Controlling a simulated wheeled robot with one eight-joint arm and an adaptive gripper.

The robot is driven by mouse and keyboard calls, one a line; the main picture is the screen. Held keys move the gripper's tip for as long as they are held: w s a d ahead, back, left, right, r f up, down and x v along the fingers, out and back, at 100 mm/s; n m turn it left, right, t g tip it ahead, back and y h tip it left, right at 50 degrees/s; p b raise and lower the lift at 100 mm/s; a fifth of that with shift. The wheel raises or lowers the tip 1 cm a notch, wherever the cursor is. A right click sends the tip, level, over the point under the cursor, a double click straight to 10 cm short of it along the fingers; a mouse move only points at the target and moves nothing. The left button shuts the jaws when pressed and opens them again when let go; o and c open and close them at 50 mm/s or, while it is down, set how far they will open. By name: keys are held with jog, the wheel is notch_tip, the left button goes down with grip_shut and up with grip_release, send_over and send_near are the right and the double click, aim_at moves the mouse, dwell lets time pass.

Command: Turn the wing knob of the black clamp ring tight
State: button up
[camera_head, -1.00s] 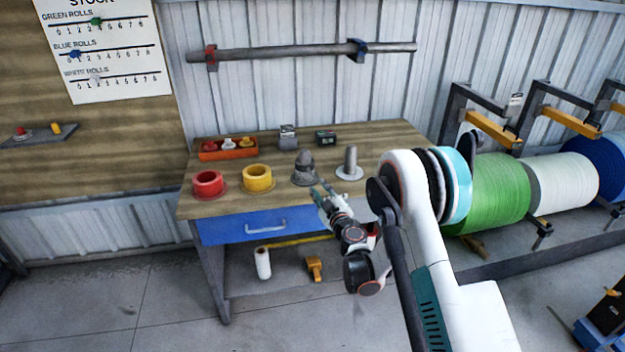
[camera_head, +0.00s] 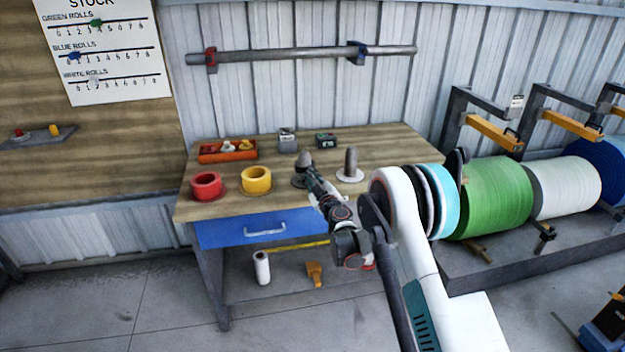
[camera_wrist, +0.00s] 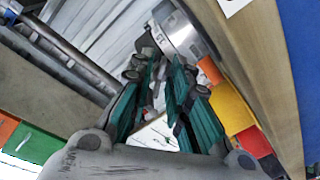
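A dark grey stand with a rounded cone top (camera_head: 304,160) is on the workbench (camera_head: 400,142). Its lower right side is hidden behind my gripper (camera_head: 312,178) in the head view. I cannot make out a black clamp ring or its wing knob apart from this dark shape. In the wrist view, my gripper (camera_wrist: 162,72) has its two teal fingers apart with a gap between them. A silver-grey cylinder with dark figures (camera_wrist: 182,34) is just beyond the fingertips. Whether the fingers touch anything is not clear.
A grey post on a round pale base (camera_head: 350,163) stands close right of my gripper. A red ring (camera_head: 206,186), a yellow ring (camera_head: 256,180), an orange tray (camera_head: 227,152) and two small boxes (camera_head: 287,140) (camera_head: 325,140) are also on the bench. A wall bar (camera_head: 280,54) carries red and blue clamps.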

grip_shut()
jog(key=shift+m, duration=0.4)
